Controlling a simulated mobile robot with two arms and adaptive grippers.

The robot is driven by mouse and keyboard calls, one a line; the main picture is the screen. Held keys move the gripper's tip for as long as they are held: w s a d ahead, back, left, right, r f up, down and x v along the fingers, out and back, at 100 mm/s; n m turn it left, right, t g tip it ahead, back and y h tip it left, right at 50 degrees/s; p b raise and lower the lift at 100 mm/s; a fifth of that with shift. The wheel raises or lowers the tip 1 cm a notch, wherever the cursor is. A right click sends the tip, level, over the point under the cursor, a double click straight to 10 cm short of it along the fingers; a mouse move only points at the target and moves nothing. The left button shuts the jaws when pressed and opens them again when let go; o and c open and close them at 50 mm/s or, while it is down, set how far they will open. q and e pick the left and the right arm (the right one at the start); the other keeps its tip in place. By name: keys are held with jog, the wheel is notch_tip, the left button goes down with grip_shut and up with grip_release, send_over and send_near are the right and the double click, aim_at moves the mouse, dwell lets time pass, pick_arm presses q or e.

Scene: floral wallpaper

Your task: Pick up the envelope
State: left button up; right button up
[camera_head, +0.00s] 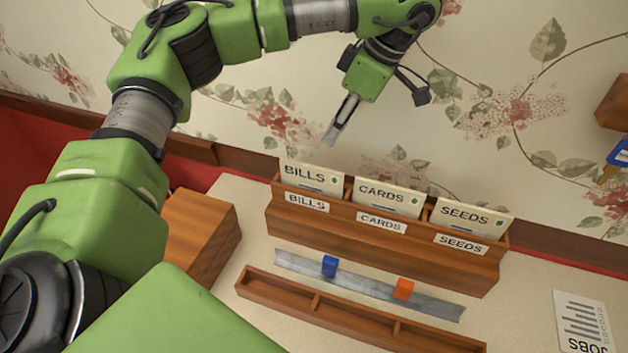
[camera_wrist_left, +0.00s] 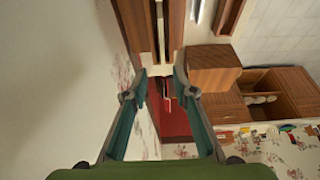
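Three cream envelopes stand upright in a wooden rack (camera_head: 380,235). They are marked BILLS (camera_head: 312,177), CARDS (camera_head: 388,198) and SEEDS (camera_head: 470,217), and each slot's front bears the same word. My left gripper (camera_head: 331,134) is in the air above and behind the rack, near the wall, over the BILLS and CARDS slots. In the left wrist view my left gripper (camera_wrist_left: 160,72) has its two fingers apart. A pale edge shows beyond the fingertips, and I cannot tell which thing it belongs to. My right gripper is not in view.
In front of the rack lies a grey strip (camera_head: 365,288) with a blue block (camera_head: 330,266) and an orange block (camera_head: 403,289). A low wooden tray (camera_head: 350,316) lies nearer. A wooden box (camera_head: 200,232) stands left, a JOBS sheet (camera_head: 583,322) lies right. The floral wall is close behind.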

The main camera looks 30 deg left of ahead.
aim_at(312, 166)
pick_arm(q)
jog(key=x, duration=0.8)
jog(key=shift+s+a+p, duration=0.1)
jog(key=shift+a+p, duration=0.05)
jog(key=shift+p, duration=0.25)
jog(key=shift+s+a+f+p, duration=0.15)
jog(key=shift+f+p, duration=0.25)
jog(key=shift+p, duration=0.05)
jog(key=p+x, duration=0.1)
jog(key=x, duration=0.3)
jog(key=shift+s+f+p, duration=0.1)
jog(key=shift+f+p, duration=0.05)
jog(key=shift+p, duration=0.2)
jog(key=shift+f+b, duration=0.25)
jog(key=shift+b, duration=0.05)
grip_shut()
